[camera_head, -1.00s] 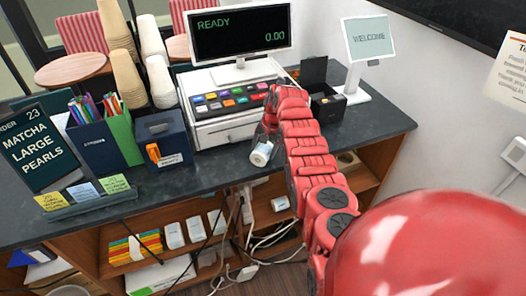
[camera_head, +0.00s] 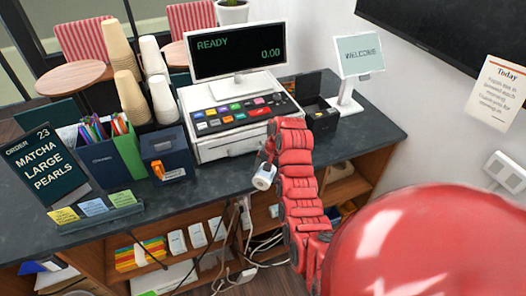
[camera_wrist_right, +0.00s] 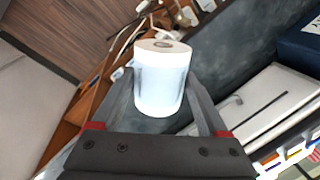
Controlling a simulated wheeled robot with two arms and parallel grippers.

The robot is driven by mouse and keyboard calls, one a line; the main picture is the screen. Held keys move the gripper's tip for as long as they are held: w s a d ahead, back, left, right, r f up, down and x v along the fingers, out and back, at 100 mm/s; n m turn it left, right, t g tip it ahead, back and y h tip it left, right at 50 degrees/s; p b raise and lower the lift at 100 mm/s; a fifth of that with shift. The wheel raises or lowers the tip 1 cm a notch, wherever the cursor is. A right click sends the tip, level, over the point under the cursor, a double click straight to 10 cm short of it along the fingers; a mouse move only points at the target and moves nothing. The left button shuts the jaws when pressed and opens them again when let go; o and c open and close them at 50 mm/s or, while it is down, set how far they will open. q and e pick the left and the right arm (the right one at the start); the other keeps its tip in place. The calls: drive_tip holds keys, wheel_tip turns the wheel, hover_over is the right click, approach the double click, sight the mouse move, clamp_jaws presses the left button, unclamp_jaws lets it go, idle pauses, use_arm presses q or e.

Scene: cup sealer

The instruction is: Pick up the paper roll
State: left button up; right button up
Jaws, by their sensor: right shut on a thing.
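The white paper roll (camera_head: 264,176) is at the end of my right arm, in front of the cash register and near the counter's front edge. In the right wrist view the paper roll (camera_wrist_right: 161,78) sits between the two fingers of my right gripper (camera_wrist_right: 160,95), with its cored end facing away from the palm. My right gripper (camera_head: 266,166) is shut on the roll. In the head view my red arm partly hides the fingers. My left gripper does not show.
The cash register (camera_head: 240,130) with its READY screen stands behind the roll. A black box (camera_head: 320,120) and a WELCOME display (camera_head: 360,52) are to the right. Organizers (camera_head: 110,160), cup stacks and an order sign (camera_head: 45,165) fill the left. Cables hang below the counter.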

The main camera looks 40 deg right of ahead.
sight(268, 184)
drive_tip(key=shift+s+a+r+p, duration=0.15)
drive_tip(key=shift+s+a+p, duration=0.1)
drive_tip(key=shift+s+p, duration=0.25)
drive_tip(key=shift+s+a+r+p, duration=0.15)
drive_tip(key=shift+s+a+p, duration=0.05)
drive_tip(key=shift+s+p, duration=0.25)
drive_tip(key=shift+s+a+f, duration=0.25)
drive_tip(key=shift+s+f, duration=0.1)
drive_tip(key=shift+s+a+r+b, duration=0.15)
drive_tip(key=shift+s+a, duration=0.1)
drive_tip(key=shift+s, duration=0.3)
drive_tip(key=shift+s+a+r+b, duration=0.15)
drive_tip(key=shift+s+a, duration=0.1)
drive_tip(key=shift+s, duration=0.3)
drive_tip(key=w+a+r+n+g+b, duration=0.1)
drive_tip(key=w+a+r+n+b, duration=0.1)
drive_tip(key=w+a+n+b, duration=0.8)
drive_tip(key=w+a+n+g+y+b, duration=0.1)
drive_tip(key=w+a+b, duration=0.1)
drive_tip(key=a+b, duration=0.6)
drive_tip(key=shift+w+a+r+n+b, duration=0.2)
drive_tip(key=shift+a+r+n+b, duration=0.2)
drive_tip(key=shift+a, duration=0.8)
